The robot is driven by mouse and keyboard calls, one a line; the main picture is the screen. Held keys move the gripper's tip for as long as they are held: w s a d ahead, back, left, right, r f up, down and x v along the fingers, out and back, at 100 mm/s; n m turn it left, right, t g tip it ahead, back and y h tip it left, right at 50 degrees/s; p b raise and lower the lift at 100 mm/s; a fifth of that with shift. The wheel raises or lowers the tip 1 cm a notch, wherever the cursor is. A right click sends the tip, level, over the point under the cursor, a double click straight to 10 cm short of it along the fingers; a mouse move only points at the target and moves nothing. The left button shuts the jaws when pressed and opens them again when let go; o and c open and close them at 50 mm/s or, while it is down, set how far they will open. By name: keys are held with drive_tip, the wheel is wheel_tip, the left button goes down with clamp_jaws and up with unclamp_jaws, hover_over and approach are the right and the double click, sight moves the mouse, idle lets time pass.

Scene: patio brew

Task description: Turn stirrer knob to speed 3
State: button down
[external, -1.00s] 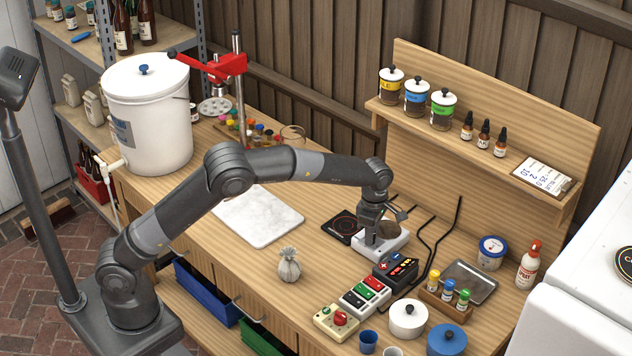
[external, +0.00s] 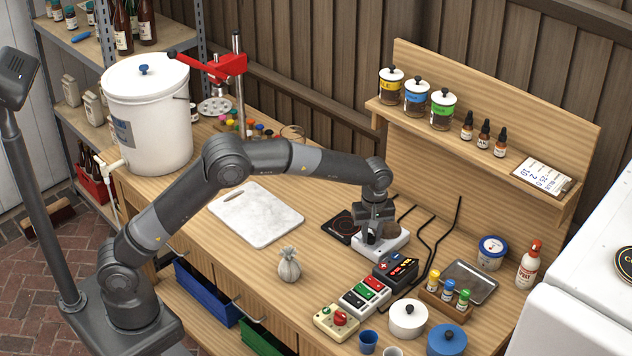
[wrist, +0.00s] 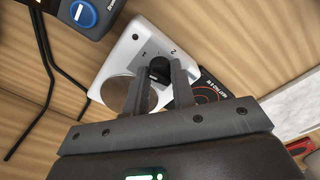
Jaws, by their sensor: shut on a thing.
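The stirrer (external: 392,247) is a white box on the bench, below my gripper in the external view. In the wrist view its white top (wrist: 122,56) shows a round plate and small dark marks, one like a 2. Its black knob (wrist: 158,69) stands between my fingertips. My gripper (wrist: 157,76) is shut on this knob, with one finger on each side. In the external view my gripper (external: 372,236) points down at the stirrer and hides the knob. The knob's pointer setting cannot be read.
A black plate with red rings (external: 341,226) lies just left of the stirrer. A black controller with a red display (external: 397,270) and a switch box (external: 366,297) stand in front. Black cables (external: 430,235) run behind. A white board (external: 258,215) lies further left.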

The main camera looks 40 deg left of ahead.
drive_tip(key=m, duration=0.4)
drive_tip(key=shift+m, duration=0.4)
drive_tip(key=m, duration=1.4)
drive_tip(key=shift+m, duration=0.3)
drive_tip(key=m, duration=1.3)
drive_tip(key=shift+m, duration=0.3)
drive_tip(key=m, duration=0.4)
drive_tip(key=shift+m, duration=0.4)
